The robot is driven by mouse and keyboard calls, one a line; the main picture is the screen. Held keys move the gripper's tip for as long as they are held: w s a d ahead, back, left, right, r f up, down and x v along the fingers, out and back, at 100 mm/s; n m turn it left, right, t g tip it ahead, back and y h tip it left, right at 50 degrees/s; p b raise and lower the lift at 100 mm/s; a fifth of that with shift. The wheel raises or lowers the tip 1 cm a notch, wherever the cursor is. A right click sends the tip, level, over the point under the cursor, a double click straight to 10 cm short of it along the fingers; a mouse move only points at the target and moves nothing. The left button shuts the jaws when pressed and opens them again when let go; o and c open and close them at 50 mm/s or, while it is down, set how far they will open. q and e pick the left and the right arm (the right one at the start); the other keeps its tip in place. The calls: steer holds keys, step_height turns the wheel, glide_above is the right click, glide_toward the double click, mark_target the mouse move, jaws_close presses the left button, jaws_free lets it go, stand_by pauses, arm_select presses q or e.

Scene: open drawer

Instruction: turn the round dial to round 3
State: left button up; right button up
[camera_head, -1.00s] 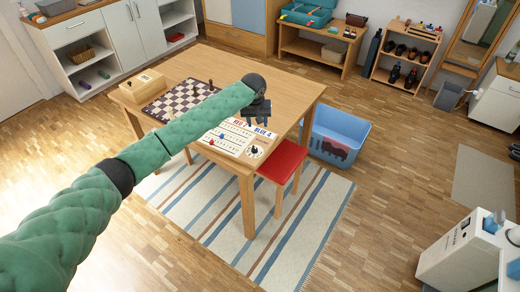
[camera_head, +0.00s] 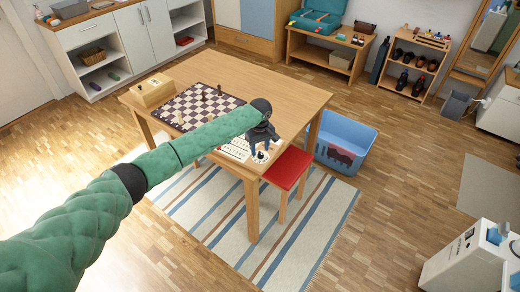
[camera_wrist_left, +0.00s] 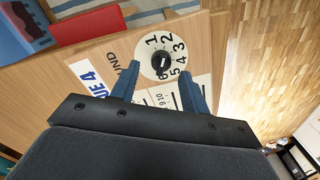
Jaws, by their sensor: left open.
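In the head view my left gripper (camera_head: 262,143) hangs over the dial disc (camera_head: 261,157) and covers part of the scoreboard (camera_head: 234,149). My right gripper is not in view.
The scoreboard lies near the front right edge of the wooden table (camera_head: 285,95). A chessboard (camera_head: 196,104) and a wooden box (camera_head: 152,91) are on its left. A red stool (camera_head: 287,167) and a blue bin (camera_head: 345,142) stand beside the table.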

arm_select(q)
steer(key=shift+f, duration=0.95)
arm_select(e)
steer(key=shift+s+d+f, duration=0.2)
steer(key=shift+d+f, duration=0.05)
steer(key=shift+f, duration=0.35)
arm_select(q)
steer(key=c, duration=1)
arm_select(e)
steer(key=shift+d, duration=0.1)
